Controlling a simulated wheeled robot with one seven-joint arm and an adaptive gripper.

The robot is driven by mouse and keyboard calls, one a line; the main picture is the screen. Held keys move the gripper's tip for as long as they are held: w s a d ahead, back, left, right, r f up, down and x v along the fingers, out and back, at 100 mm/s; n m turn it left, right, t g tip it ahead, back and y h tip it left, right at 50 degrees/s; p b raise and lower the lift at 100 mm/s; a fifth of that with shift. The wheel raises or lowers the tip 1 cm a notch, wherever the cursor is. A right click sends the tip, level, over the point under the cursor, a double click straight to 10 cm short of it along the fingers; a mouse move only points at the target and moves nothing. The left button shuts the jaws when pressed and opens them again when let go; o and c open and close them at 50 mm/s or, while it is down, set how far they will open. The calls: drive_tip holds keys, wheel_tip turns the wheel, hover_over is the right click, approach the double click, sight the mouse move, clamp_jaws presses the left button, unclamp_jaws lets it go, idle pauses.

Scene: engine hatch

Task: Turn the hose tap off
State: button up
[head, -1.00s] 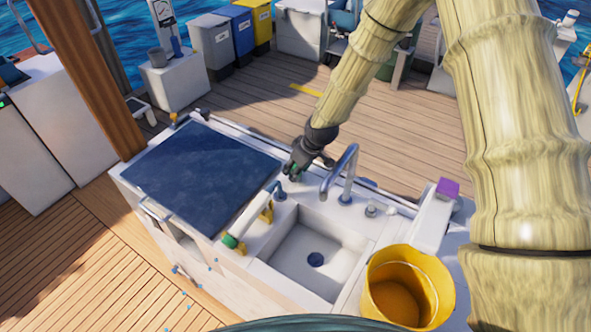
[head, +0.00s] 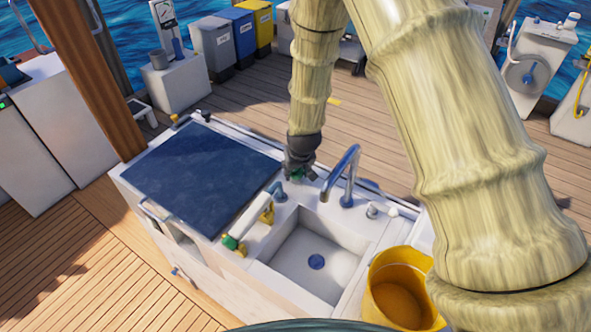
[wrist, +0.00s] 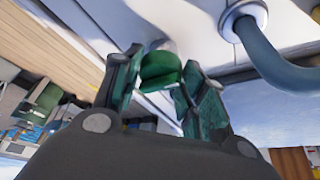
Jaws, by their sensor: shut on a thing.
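The green tap handle (wrist: 160,72) shows between the two fingers of my gripper (wrist: 162,82) in the wrist view. My gripper is shut on it. In the head view my gripper (head: 299,172) points down at the back edge of the sink counter, just left of the curved blue-grey faucet (head: 345,172). Most of the tap is hidden by the fingers there.
The sink basin (head: 310,245) and a yellow bucket (head: 398,290) are in front of and right of my gripper. A dark flat panel (head: 200,165) lies to the left. The faucet stands close by, and its base (wrist: 250,22) is near my fingers in the wrist view.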

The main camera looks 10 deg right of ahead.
idle(0.4)
drive_tip(key=o, duration=1)
drive_tip(key=shift+v, duration=6)
drive_tip(key=shift+w, duration=0.1)
